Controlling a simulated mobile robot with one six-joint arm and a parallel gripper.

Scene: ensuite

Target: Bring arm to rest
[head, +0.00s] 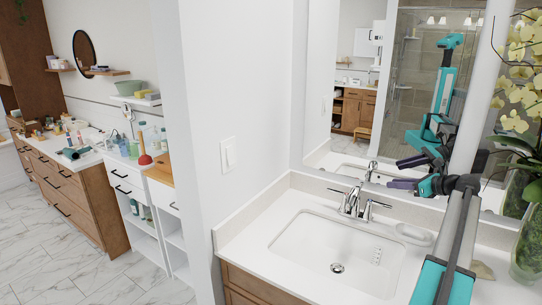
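My arm rises from the bottom right of the head view, over the right side of the sink counter (234,247). Its far end bends left in front of the mirror (340,110). My gripper (393,184) appears there as a small dark shape pointing left, above and to the right of the faucet (352,200). Its fingers are too small to tell whether they are open or shut, and I cannot make out anything held. The mirror shows a reflection of my teal and black body and arm.
The white sink basin (320,250) is empty. A soap dish (413,235) lies right of the faucet, near my arm. A glass vase (530,245) with yellow flowers stands at the far right. A wall with a switch (229,155) separates a cluttered counter (88,160). The tiled floor (75,270) at left is clear.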

